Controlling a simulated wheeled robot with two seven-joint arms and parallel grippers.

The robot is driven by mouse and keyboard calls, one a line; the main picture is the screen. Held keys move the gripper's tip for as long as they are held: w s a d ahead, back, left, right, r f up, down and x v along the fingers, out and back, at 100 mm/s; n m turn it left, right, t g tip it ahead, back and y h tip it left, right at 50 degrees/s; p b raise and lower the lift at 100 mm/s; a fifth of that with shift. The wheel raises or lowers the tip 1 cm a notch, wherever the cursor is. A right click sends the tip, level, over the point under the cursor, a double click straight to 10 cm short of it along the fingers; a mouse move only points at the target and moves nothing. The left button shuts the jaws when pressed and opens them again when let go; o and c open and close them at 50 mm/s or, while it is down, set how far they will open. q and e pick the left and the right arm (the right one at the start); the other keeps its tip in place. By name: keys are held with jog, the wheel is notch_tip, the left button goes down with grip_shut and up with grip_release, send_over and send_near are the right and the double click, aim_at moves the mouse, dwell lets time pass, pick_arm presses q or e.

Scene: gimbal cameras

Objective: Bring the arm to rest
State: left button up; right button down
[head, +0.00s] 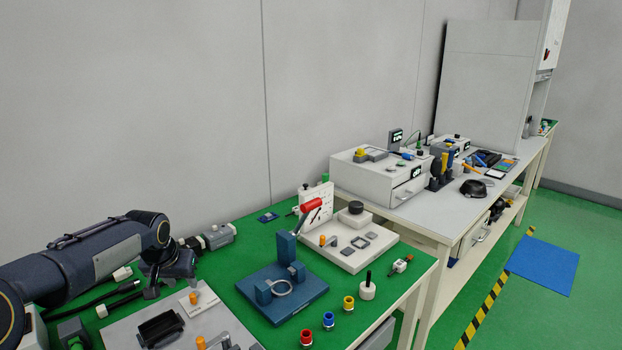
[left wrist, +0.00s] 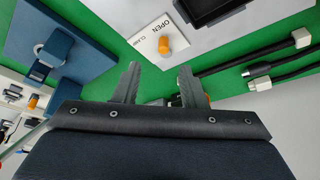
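My left arm (head: 85,258) comes in from the left over the green-topped table. Its gripper (head: 160,284) hangs low above the table, near the grey plate with the orange knob. In the left wrist view the two dark fingers of the gripper (left wrist: 160,78) stand apart with nothing seen between them. A white card marked "OPEN" with an orange knob (left wrist: 165,44) lies beyond the fingertips. My right gripper is not in view.
A blue stand with a ring (head: 283,287) sits right of the arm on the green table (head: 236,237). Black cables (left wrist: 240,64) lie near the gripper. Coloured cylinders stand along the front edge. A second bench with a white drawer box (head: 378,178) is farther right.

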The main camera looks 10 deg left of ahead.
pick_arm(q)
jog(key=s+d+r+p, duration=0.1)
jog(key=s+d+r, duration=0.15)
jog(key=s, duration=0.25)
jog(key=s+d+r+h+p, duration=0.1)
jog(key=s+d+r, duration=0.15)
jog(key=s, duration=0.25)
jog(key=s+d+r+p, duration=0.1)
jog(key=s+d+r, duration=0.1)
jog(key=s+r, duration=0.3)
jog(key=s+d+f+h+p, duration=0.1)
jog(key=s+d, duration=0.3)
jog(key=s, duration=0.5)
jog(key=s+d+f+t+h+p, duration=0.1)
jog(key=s+d+f+h, duration=0.1)
jog(key=s+d, duration=0.3)
jog(key=s, duration=0.3)
jog(key=shift+s+f+p, duration=0.2)
jog(key=shift+s+p, duration=0.1)
jog(key=shift+s, duration=0.1)
